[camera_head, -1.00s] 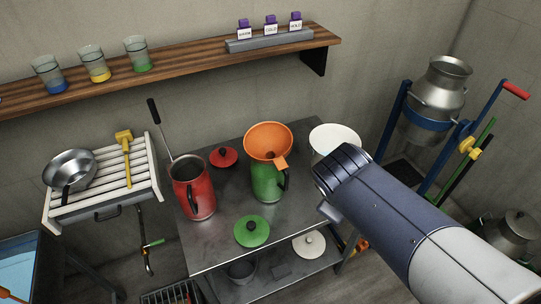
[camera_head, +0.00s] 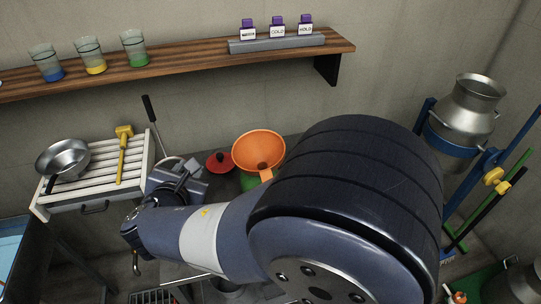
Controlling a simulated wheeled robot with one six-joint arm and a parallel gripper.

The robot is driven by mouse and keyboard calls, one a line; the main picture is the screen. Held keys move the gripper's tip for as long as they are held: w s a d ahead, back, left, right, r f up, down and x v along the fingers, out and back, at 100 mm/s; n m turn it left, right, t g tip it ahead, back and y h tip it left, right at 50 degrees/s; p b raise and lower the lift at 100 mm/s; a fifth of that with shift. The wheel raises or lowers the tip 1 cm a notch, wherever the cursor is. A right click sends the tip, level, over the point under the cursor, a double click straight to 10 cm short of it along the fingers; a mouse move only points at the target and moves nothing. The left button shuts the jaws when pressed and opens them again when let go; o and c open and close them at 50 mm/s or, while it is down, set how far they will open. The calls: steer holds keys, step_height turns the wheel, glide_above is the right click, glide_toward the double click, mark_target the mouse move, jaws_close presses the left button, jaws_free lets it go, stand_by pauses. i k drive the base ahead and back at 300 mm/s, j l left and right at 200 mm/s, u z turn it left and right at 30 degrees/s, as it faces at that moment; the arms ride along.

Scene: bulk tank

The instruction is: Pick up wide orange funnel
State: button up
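The wide orange funnel (camera_head: 258,150) sits on top of the green can (camera_head: 248,182), with its tab toward the front. My arm covers most of the can now. My gripper (camera_head: 188,168) is at the left of the funnel, near where the red can stood in the earlier view. Its fingers are small and partly hidden, so I cannot tell whether they are open or shut. It is apart from the funnel in the picture.
A red lid (camera_head: 221,162) lies on the table left of the funnel. A slatted rack (camera_head: 93,195) holds a steel pan (camera_head: 63,158) and a yellow-headed tool (camera_head: 123,140). A wooden shelf (camera_head: 190,65) with glasses runs above. A metal churn (camera_head: 468,112) stands at right.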

mark_target(257, 153)
steer(key=i+l+u, duration=0.2)
steer(key=l, duration=0.3)
steer(key=i+l+u, duration=0.2)
steer(key=l, duration=0.3)
steer(key=l+u, duration=0.2)
steer(key=l, duration=0.3)
steer(key=i+l+u, duration=0.2)
steer(key=l, duration=0.35)
steer(key=k, duration=0.1)
